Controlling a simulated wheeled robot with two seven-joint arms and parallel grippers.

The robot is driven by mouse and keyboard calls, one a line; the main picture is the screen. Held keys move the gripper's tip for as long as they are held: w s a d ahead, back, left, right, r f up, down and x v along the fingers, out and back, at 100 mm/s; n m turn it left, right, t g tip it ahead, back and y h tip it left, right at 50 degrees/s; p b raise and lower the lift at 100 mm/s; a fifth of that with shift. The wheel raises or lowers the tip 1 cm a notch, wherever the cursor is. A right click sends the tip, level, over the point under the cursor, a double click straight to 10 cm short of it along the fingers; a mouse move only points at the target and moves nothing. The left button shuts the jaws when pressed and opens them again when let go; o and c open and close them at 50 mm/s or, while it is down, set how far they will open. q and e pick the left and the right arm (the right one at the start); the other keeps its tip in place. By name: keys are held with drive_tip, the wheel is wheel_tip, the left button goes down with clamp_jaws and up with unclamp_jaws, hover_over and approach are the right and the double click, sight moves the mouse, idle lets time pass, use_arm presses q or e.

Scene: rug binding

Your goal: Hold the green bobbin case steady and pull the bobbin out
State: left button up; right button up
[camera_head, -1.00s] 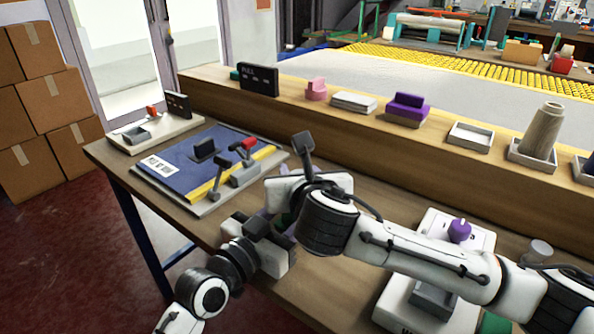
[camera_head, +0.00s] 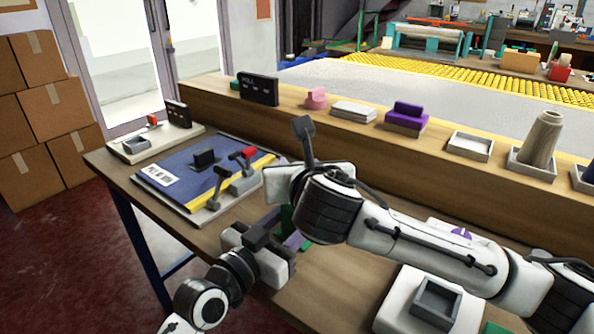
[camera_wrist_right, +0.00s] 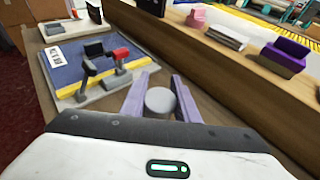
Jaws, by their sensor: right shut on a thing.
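My right gripper (camera_wrist_right: 161,84) has two purple fingers. In the right wrist view they are shut on a grey round piece (camera_wrist_right: 160,101), which looks like the bobbin. In the head view a purple finger (camera_head: 295,241) shows below my right wrist, which hides most of that gripper. A bit of green (camera_head: 287,216), probably the bobbin case, shows between the two hands. My left gripper (camera_head: 268,256) is close by, at the lower left. Its fingertips and whatever lies between them are hidden. Whether the bobbin is clear of the case cannot be seen.
A blue panel (camera_head: 180,192) with levers and a yellow stripe lies at the left of the table. A white block with a grey square tray (camera_head: 437,303) stands at the right, partly under my right arm. A raised wooden shelf (camera_head: 350,135) with several items runs behind.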

drive_tip(key=shift+r, duration=2.45)
use_arm(q)
drive_tip(key=o, duration=1.3)
